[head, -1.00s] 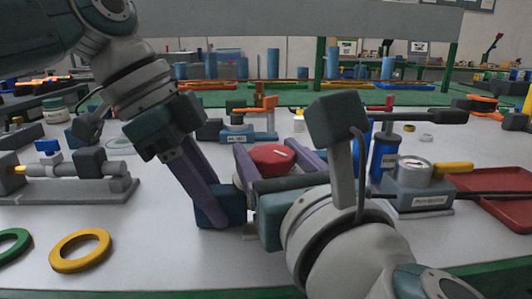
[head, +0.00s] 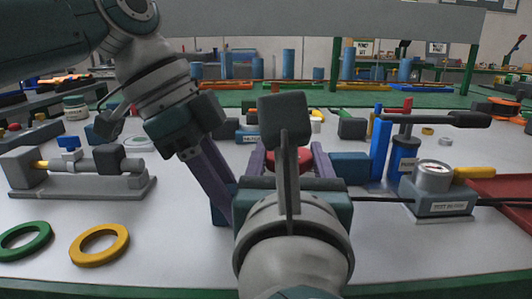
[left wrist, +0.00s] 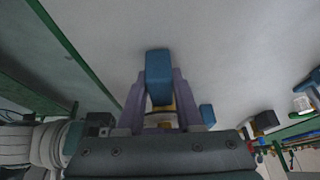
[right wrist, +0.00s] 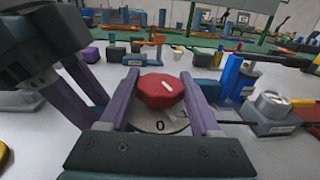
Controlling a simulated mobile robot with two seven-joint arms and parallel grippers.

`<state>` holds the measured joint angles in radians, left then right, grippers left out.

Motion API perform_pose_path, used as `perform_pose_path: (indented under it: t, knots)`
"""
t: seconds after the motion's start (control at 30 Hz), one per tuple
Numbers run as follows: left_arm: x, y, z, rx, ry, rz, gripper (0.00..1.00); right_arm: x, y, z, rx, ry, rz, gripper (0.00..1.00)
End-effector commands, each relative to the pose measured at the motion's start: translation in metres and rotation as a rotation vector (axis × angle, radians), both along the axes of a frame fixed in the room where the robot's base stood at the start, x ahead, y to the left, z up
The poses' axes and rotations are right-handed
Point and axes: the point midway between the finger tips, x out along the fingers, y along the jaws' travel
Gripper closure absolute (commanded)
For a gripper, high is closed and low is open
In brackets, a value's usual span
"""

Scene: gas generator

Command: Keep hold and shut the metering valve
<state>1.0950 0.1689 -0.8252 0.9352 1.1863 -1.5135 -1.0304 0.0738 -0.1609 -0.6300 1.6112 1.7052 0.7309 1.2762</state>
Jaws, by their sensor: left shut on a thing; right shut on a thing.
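The metering valve is a red knob (right wrist: 162,90) with a white mark, above a pale dial plate (right wrist: 140,122) showing a "0" in the right wrist view. The mark is slanted and does not lie in line with the "0". My right gripper (right wrist: 162,98) is shut on the red knob, one purple finger on each side. In the head view the knob (head: 290,157) is partly hidden by my right wrist. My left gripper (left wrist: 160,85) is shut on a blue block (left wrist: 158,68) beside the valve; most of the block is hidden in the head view.
A pressure gauge on a grey-blue block (head: 440,200), a blue cylinder pump (head: 403,155) and a red tray (head: 505,198) stand to the right. A grey fixture (head: 85,185), a green ring (head: 25,240) and a yellow ring (head: 99,245) lie left. The front right table is clear.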

Motion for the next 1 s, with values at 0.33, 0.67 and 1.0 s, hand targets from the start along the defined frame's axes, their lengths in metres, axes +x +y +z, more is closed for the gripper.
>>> perform_pose_path:
  t: [0.33, 0.67, 1.0]
  knots:
    - [0.000, 0.000, 0.000, 0.000, 0.000, -0.001, 1.00, 0.000, -0.001, -0.001, -0.001, 0.001, 0.000, 0.06]
    - [0.000, 0.000, 0.000, 0.000, 0.000, 0.000, 1.00, -0.009, 0.001, -0.001, 0.000, 0.002, 0.001, 0.06]
    - [0.000, 0.000, 0.000, 0.000, 0.000, 0.000, 1.00, -0.063, 0.005, -0.002, 0.000, 0.004, 0.001, 0.06]
